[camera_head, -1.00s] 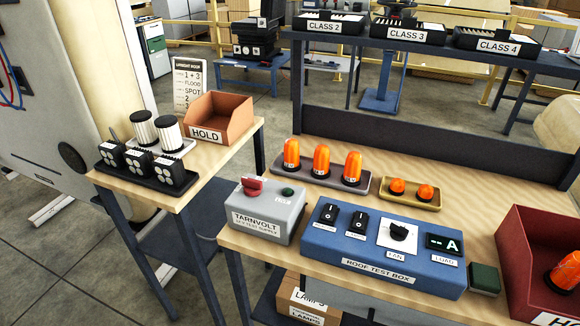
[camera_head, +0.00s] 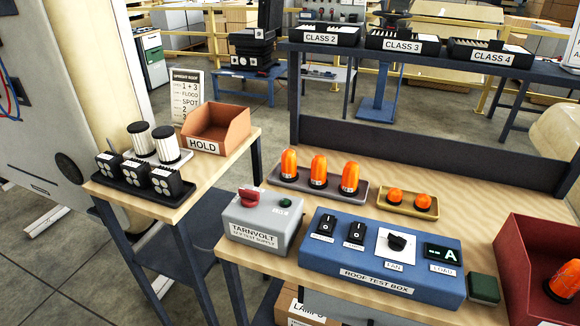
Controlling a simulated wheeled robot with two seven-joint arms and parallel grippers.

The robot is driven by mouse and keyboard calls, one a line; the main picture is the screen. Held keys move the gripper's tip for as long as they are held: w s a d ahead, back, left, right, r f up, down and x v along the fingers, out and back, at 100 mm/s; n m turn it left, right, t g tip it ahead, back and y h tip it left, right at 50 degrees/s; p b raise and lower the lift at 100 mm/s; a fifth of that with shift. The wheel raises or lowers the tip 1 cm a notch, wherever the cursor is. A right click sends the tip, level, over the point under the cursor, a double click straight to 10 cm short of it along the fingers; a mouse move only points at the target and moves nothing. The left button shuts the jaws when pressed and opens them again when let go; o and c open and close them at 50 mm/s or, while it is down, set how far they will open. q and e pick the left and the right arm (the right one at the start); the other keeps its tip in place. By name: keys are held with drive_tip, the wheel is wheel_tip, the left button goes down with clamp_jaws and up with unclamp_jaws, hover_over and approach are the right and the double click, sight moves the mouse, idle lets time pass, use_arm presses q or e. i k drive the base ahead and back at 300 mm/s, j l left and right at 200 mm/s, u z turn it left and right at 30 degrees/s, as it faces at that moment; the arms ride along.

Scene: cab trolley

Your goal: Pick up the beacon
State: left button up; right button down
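Several orange beacons are in view. Three tall ones stand upright in a row on a grey-brown tray (camera_head: 268,181) on the bench: a left beacon (camera_head: 289,163), a middle beacon (camera_head: 318,168) and a right beacon (camera_head: 350,173). Two small orange domes, a left dome (camera_head: 395,195) and a right dome (camera_head: 423,201), sit on a yellow tray (camera_head: 409,211). Another orange beacon (camera_head: 564,279) leans in a dark red bin (camera_head: 520,262) at the right edge, partly cut off. Neither of my grippers shows in the head view.
A blue roof test box (camera_head: 375,287) and a grey Tarnvolt supply (camera_head: 256,232) stand along the bench front. A side table holds an orange HOLD bin (camera_head: 217,128) and a black lamp tray (camera_head: 137,188). Bare wood (camera_head: 480,205) lies right of the yellow tray.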

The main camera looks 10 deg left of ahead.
sight(289, 173)
drive_tip(key=i+j+z, duration=0.15)
drive_tip(key=j+z, duration=0.2)
drive_tip(key=z, duration=0.15)
drive_tip(key=i+j+z, duration=0.1)
drive_tip(key=j+z, duration=0.35)
drive_tip(key=l, duration=0.1)
